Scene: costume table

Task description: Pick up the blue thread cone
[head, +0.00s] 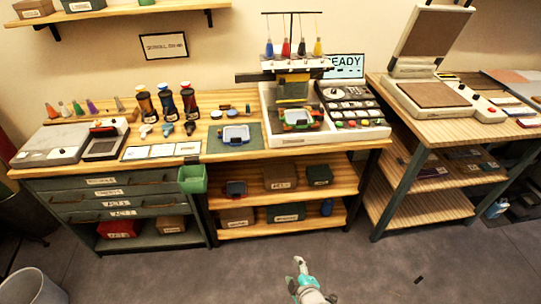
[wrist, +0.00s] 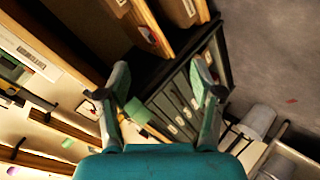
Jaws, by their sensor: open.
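A blue thread cone (head: 269,49) stands at the left end of a row on top of the embroidery machine (head: 283,122). Beside it are a red cone (head: 285,48), a black cone (head: 301,48) and a yellow cone (head: 318,47). My gripper (head: 299,262) is low in front of the tables, above the floor and far from the cones. In the wrist view my gripper (wrist: 162,80) is open, with nothing between its fingers. The blue cone cannot be made out in the wrist view.
A rack (head: 92,123) with several other cones stands at the back left of the wooden table. A green bin (head: 193,179) hangs at its front edge. A second table (head: 455,125) with a heat press stands at right. The grey floor (head: 220,270) in front is mostly clear.

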